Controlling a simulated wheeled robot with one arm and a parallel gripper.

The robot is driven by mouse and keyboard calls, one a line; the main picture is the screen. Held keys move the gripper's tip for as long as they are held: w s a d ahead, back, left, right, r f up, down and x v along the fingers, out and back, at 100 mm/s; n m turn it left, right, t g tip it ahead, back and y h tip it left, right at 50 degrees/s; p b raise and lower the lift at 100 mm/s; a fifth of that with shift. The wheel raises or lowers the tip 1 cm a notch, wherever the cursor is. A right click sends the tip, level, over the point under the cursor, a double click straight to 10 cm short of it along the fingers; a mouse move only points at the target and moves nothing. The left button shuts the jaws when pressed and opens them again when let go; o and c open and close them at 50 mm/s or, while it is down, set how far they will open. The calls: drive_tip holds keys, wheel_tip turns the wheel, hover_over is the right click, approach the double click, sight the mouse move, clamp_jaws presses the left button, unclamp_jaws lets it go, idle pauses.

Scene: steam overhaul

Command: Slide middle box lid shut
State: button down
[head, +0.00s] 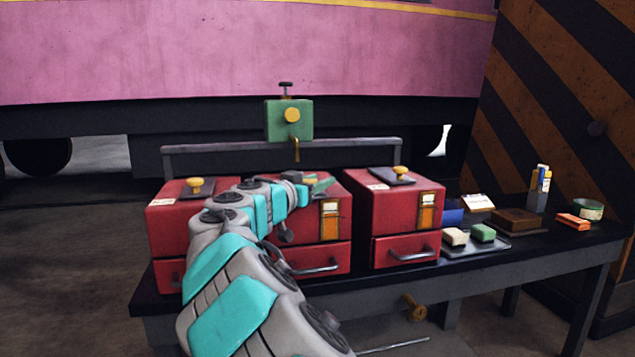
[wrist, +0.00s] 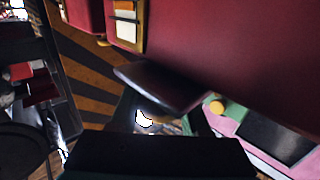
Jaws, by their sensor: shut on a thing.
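The middle red box (head: 335,208) stands on the dark bench between two similar red boxes. My arm covers much of its left and front. My gripper (head: 316,184) is at its top, where the lid is, and is shut on the lid. The exact grip point is hidden, and no knob shows on this box. I cannot tell how far the lid is open. In the wrist view, a dark tilted plate (wrist: 165,88) lies beside a large red surface (wrist: 235,50). The black end of my gripper (wrist: 155,157) fills the bottom edge.
The left box (head: 165,226) and right box (head: 385,215) have dark lids with yellow knobs. A green block (head: 275,118) with a yellow disc stands above the rail behind. A tray (head: 480,250) and small items lie at the right of the bench (head: 545,252).

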idle(0.5)
drive_tip(key=shift+w+a+f+b, duration=0.1)
drive_tip(key=shift+w+a+b, duration=0.15)
drive_tip(key=shift+w, duration=0.35)
drive_tip(key=shift+w+a+f+b, duration=0.1)
drive_tip(key=shift+w+a+b, duration=0.15)
drive_tip(key=shift+w, duration=0.3)
drive_tip(key=shift+w+r, duration=0.2)
drive_tip(key=shift+w, duration=0.3)
drive_tip(key=shift+c, duration=1.8)
unclamp_jaws()
drive_tip(key=shift+b+v, duration=0.7)
drive_tip(key=shift+v, duration=3.2)
drive_tip(key=shift+c, duration=0.3)
